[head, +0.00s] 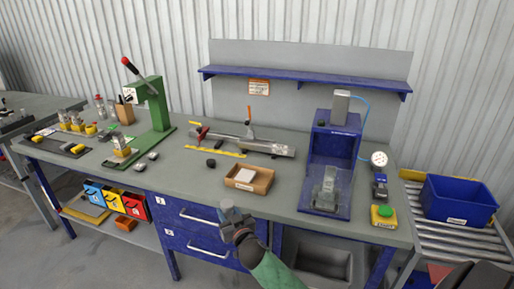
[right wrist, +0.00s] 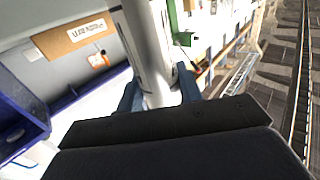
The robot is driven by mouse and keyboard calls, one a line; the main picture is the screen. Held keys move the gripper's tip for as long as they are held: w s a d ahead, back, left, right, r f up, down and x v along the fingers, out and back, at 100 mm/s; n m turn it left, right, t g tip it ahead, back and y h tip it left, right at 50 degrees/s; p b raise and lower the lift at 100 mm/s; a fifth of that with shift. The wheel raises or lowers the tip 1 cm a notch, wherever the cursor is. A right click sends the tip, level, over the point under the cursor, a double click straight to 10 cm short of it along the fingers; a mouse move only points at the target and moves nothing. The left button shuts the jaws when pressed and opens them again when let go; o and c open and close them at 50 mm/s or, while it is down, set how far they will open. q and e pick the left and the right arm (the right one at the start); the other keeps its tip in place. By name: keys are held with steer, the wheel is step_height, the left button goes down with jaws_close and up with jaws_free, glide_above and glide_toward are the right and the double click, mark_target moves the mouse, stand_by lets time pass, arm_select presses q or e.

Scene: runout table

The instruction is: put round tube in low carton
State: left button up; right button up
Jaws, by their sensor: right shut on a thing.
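My right gripper (head: 232,218) is in front of the table's front edge, below the low carton in the head view. In the right wrist view its blue fingers (right wrist: 160,95) are shut on the round tube (right wrist: 150,50), a pale grey-white cylinder running away from the palm. In the head view the tube can hardly be told from the gripper. The low carton (head: 236,184), a shallow brown open box with a label on its front, stands near the table's front edge with white pieces inside. My left gripper is not in view.
Behind the carton lies a long metal fixture (head: 270,149) with a yellow strip. A small black round part (head: 211,163) lies left of the carton. A blue press (head: 328,185) stands to the right and a green lever press (head: 158,105) to the left. A blue bin (head: 459,200) sits on rollers.

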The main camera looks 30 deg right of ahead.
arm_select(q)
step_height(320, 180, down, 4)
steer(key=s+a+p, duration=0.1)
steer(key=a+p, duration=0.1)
arm_select(e)
steer(key=w+d+r+m+h, duration=0.1)
steer(key=w+d+r, duration=0.35)
steer(key=d, duration=0.35)
steer(key=w+d+r+h, duration=0.1)
steer(key=w+d+r, duration=0.2)
steer(key=w+d, duration=0.35)
steer(key=w+d+r+m+h, duration=0.1)
steer(key=w+d+r, duration=0.25)
steer(key=d, duration=0.55)
arm_select(q)
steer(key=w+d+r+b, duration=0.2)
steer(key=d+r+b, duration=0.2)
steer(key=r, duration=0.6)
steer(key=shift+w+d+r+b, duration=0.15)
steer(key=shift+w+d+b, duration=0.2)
steer(key=shift+b, duration=0.25)
arm_select(e)
step_height(320, 180, down, 7)
steer(key=shift+w+g, duration=0.2)
steer(key=shift+g, duration=0.1)
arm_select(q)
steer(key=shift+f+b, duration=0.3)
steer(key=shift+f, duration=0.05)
arm_select(e)
steer(key=shift+f, duration=0.6)
